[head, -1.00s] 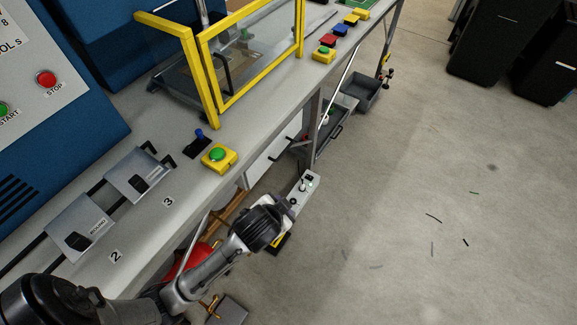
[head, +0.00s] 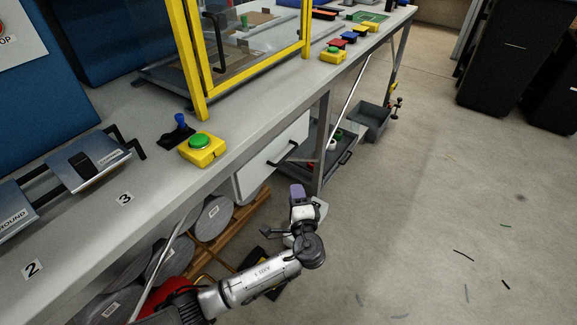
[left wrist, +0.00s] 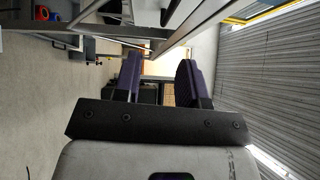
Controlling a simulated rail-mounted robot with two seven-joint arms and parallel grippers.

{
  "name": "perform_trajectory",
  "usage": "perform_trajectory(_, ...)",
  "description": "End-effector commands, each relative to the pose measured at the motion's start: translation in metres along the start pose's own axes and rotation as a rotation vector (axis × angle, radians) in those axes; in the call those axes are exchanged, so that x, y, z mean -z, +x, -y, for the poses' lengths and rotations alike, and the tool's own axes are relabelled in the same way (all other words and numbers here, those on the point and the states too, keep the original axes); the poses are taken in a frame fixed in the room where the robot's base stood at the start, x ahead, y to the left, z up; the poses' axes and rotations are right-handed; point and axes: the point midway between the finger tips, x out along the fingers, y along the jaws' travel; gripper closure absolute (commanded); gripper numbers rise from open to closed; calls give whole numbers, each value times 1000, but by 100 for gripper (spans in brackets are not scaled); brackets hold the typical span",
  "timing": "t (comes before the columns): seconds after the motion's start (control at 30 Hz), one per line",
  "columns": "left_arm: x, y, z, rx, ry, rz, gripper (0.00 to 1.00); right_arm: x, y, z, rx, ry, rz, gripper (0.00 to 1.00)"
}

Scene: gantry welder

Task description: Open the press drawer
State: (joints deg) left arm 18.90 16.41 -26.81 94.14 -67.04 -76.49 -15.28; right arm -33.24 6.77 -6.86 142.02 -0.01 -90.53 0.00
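The press drawer is a white-fronted unit (head: 262,168) under the workbench, below the yellow-framed press (head: 199,75). Its black bar handle (head: 284,154) faces the aisle. The drawer looks shut. My left gripper (head: 297,190) is in front of and below the handle in the head view, apart from it, near the table leg. In the left wrist view its two dark purple fingers (left wrist: 158,80) stand apart with nothing between them, so it is open. My right gripper is out of view.
A table leg (head: 323,140) stands right beside the drawer. Dark grey trays (head: 372,118) sit beyond it. A green button box (head: 202,148) is on the bench edge above.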

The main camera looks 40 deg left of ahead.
Motion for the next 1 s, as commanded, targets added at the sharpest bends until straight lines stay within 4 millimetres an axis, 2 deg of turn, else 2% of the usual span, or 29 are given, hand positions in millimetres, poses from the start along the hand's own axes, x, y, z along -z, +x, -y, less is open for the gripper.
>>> perform_trajectory(0.27,2,14,4,75,99,-2,62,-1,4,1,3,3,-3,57)
perform_trajectory(0.7,2,92,8,73,95,-1,62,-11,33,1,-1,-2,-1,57)
perform_trajectory(1.0,2,128,12,71,96,-2,62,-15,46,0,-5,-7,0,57)
